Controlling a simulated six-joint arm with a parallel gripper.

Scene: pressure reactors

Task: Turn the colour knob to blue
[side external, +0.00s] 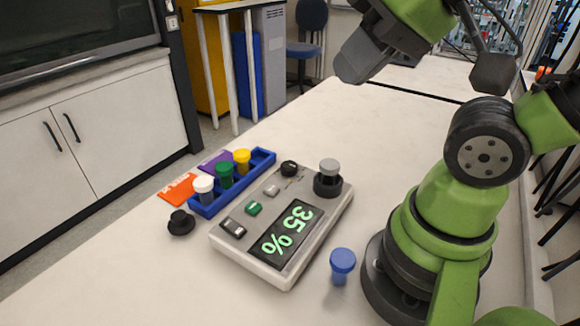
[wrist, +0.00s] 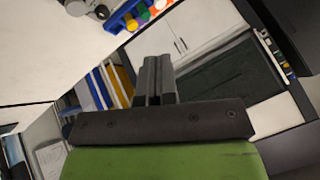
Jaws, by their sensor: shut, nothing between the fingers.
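A white control box (side external: 277,276) lies on the table, its display reading 35 %. A small black knob (side external: 289,168) sits at its far end. A larger grey-topped knob in a black collar (side external: 328,178) is to the right of it. I cannot tell for sure which is the colour knob, or what colour either is set to. My gripper (side external: 350,68) is raised well above the table beyond the box, apart from both knobs. Its fingers (wrist: 154,62) are together and empty in the wrist view. Part of the box shows at that view's top left edge (wrist: 78,7).
A blue rack (side external: 235,187) left of the box holds white, green and yellow capped vials. Orange (side external: 177,189) and purple (side external: 213,159) cards lie beside it. A loose black piece (side external: 181,222) lies in front. A blue-capped vial (side external: 342,262) stands near my base. The far table is clear.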

